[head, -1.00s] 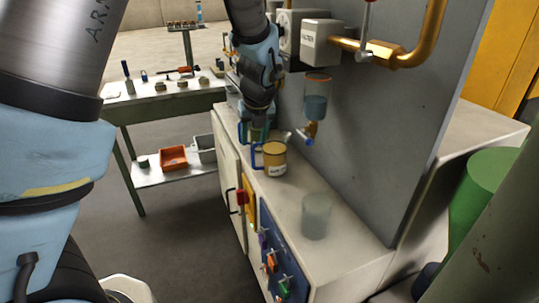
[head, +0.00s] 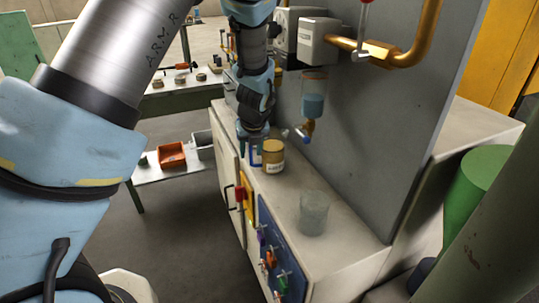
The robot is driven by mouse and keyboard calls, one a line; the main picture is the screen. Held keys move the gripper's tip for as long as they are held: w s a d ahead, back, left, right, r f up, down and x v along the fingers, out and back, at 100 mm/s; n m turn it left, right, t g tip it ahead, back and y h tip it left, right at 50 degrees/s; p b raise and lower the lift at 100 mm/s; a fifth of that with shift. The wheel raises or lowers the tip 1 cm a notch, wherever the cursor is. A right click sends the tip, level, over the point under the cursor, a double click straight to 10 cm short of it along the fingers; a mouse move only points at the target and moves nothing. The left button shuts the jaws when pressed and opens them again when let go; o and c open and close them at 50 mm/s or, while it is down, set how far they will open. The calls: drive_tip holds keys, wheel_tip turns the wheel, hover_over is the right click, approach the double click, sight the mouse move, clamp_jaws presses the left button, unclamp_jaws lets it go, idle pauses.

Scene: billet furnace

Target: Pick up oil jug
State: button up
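The oil jug (head: 273,158), a small tan-yellow round jug with a white label and a blue handle on its left, stands upright on the pale cabinet top. My gripper (head: 254,140) points down at the handle side of the jug, just left of its body. Its fingers overlap the blue handle in the picture. Whether they are open or shut, or touch the handle, is too small to tell.
A clear glass container (head: 313,213) stands nearer on the cabinet top (head: 345,248). A hanging clear cylinder with blue liquid (head: 313,100) and a grey upright panel (head: 390,120) are close on the right. Knobs and levers line the blue front panel (head: 272,235).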

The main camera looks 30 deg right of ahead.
clamp_jaws()
idle(1.2)
